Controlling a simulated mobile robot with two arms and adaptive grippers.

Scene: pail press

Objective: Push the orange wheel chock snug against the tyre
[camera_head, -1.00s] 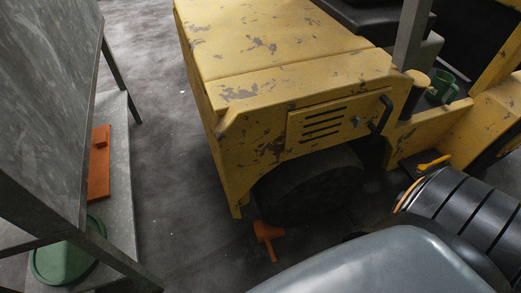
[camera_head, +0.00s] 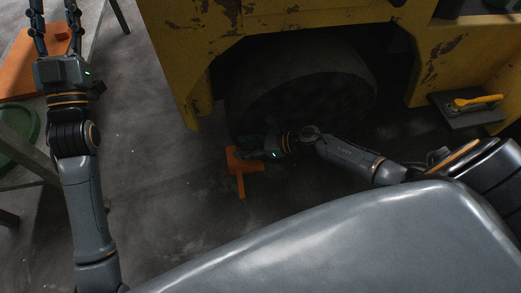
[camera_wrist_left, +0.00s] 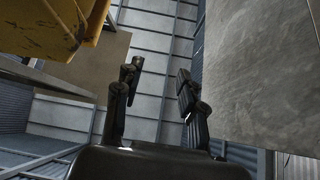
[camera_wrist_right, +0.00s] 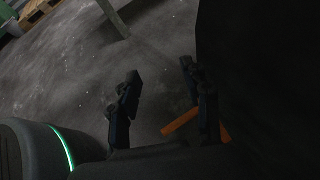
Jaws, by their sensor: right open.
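The orange wheel chock (camera_head: 241,186) lies on the floor at the front lower edge of the dark tyre (camera_head: 310,95) in the head view. Whether they touch is hidden. My right gripper (camera_head: 250,154) is low, beside the chock's top and partly over it. In the right wrist view its open fingers (camera_wrist_right: 158,78) have nothing between them; an orange bar of the chock (camera_wrist_right: 182,121) shows behind one finger. The dark mass at right there is probably the tyre. My left gripper (camera_head: 54,12) is raised at upper left; its fingers (camera_wrist_left: 157,90) are apart and empty in the left wrist view.
The yellow vehicle body (camera_head: 190,60) overhangs the tyre. A yellow-handled item (camera_head: 478,102) rests at right. Floor left of the chock is clear.

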